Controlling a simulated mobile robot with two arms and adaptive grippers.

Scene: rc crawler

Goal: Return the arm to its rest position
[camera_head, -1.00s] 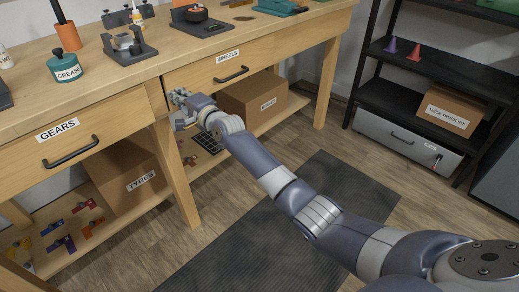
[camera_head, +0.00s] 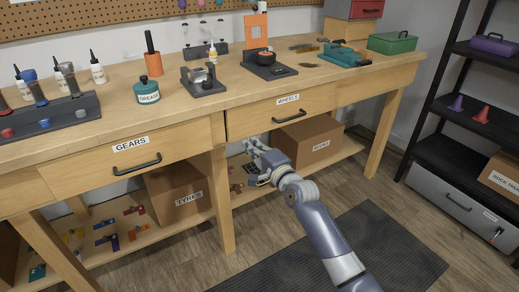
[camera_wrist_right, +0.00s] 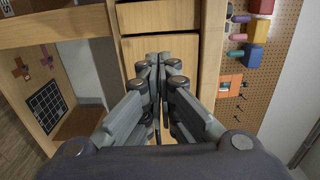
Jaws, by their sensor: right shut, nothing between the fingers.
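My right arm comes up from the bottom of the head view. Its gripper (camera_head: 256,152) is in front of the workbench, just below the drawer labelled WHEELS (camera_head: 290,112). In the right wrist view the gripper's fingers (camera_wrist_right: 158,62) are together, with nothing between them. Wooden drawer fronts (camera_wrist_right: 158,16) lie beyond the fingertips there. I cannot tell whether the fingers touch the bench. The WHEELS drawer and the GEARS drawer (camera_head: 112,168) both look closed. My left gripper is not in view.
The workbench top (camera_head: 230,100) holds tools, bottles and stands. Boxes labelled TYRES (camera_head: 178,192) and another (camera_head: 308,142) sit on the lower shelf. A black shelf unit (camera_head: 440,150) stands at right. A dark mat (camera_head: 385,255) covers open floor.

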